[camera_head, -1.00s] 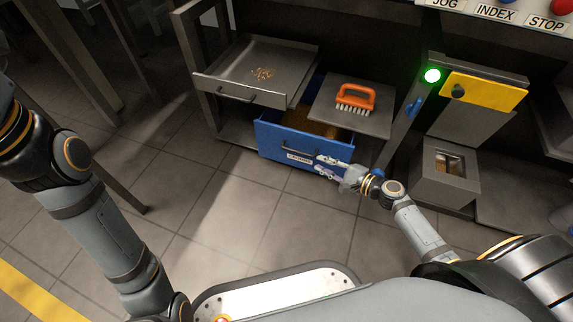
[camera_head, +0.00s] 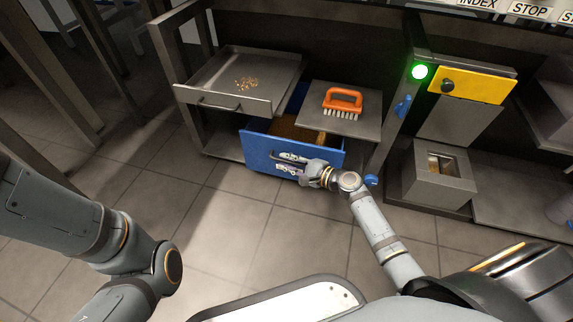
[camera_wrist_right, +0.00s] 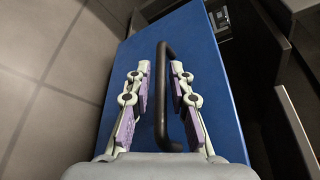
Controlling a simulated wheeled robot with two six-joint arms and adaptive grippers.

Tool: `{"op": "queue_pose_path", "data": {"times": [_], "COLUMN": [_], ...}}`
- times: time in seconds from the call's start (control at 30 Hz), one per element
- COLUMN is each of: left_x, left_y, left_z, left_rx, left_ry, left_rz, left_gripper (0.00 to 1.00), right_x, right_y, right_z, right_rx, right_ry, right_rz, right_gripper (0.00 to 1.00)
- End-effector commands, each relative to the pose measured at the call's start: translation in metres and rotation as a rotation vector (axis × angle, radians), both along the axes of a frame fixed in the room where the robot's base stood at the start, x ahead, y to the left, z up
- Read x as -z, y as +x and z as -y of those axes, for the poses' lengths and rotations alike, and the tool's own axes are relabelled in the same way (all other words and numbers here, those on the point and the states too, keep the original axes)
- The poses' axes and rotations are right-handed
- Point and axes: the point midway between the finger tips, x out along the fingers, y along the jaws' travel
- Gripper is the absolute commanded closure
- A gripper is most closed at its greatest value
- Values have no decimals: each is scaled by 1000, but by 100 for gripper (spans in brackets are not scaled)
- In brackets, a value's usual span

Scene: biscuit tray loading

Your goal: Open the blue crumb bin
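The blue crumb bin (camera_head: 258,147) is a drawer under the bench, standing partly out, with brown contents (camera_head: 287,127) showing behind its front panel. Its dark bar handle (camera_wrist_right: 163,95) runs lengthwise in the right wrist view, across the blue front (camera_wrist_right: 205,75). My right gripper (camera_head: 279,161) is at the bin's front. In the right wrist view its two fingers (camera_wrist_right: 160,68) are apart, one on each side of the handle, with gaps visible. My left arm enters from the left in the head view, but its gripper is outside the picture.
A grey tray (camera_head: 215,92) with crumbs (camera_head: 246,84) sits above the bin at left. An orange brush (camera_head: 343,101) lies on a grey shelf (camera_head: 368,126) over the bin. A grey box (camera_head: 415,188) stands at right. The tiled floor before the bin is clear.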

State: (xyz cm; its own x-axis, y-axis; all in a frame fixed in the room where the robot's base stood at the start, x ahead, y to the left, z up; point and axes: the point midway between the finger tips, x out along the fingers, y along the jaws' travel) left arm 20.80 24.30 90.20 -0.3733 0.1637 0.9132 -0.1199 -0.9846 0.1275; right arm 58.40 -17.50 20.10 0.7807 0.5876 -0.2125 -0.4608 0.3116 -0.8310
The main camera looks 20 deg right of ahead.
Motion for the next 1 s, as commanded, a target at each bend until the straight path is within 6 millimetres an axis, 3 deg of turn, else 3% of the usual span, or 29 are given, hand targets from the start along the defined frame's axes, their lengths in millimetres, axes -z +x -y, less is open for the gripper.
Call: {"op": "queue_pose_path", "data": {"times": [0.33, 0.5, 1.0], "left_x": [2, 2, -2], "left_y": [0, -1, -1], "left_z": [0, 0, 0], "left_rx": [-1, -1, 0], "left_ry": [0, -1, 0], "left_rz": [1, 2, 2], "left_gripper": [60, 60, 60], "right_x": [1, 1, 0], "right_y": [4, 4, 0], "right_z": [-3, -3, -6], "right_rx": [0, 0, 0], "right_ry": [-2, -2, -1], "right_rz": [0, 0, -2], "right_gripper": [81, 100, 100]}}
